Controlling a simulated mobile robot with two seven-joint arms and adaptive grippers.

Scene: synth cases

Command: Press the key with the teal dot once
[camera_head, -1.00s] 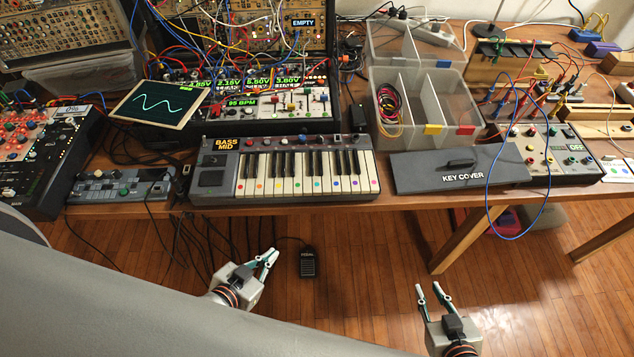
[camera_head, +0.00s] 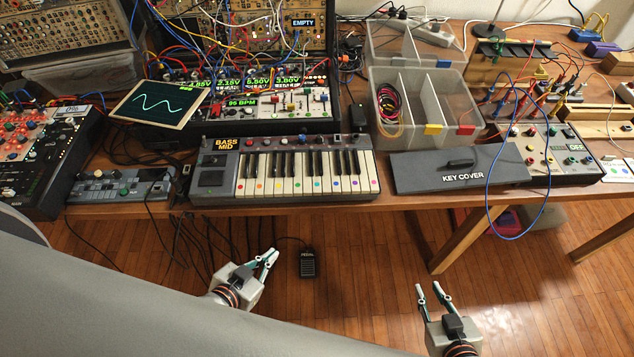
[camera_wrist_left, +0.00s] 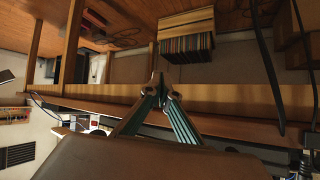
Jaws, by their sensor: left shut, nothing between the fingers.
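The keyboard (camera_head: 222,182) labelled BASS MID lies near the table's front edge. Its white keys (camera_head: 305,187) carry small coloured dots, and I cannot tell for sure which dot is teal. My left gripper (camera_head: 272,254) is in front of the table edge, below the keyboard in the picture, apart from the keys. Its fingers also show in the left wrist view (camera_wrist_left: 160,84), tips together and empty. My right gripper (camera_head: 429,287) is further right, also in front of the table, with its fingers apart and nothing between them.
A dark key cover (camera_head: 460,168) lies right of the keyboard, with a blue cable looping over the edge beside it. A clear divided bin (camera_head: 425,130) stands behind. A blue-grey device (camera_head: 120,187) sits left. A pedal (camera_head: 308,263) is on the floor.

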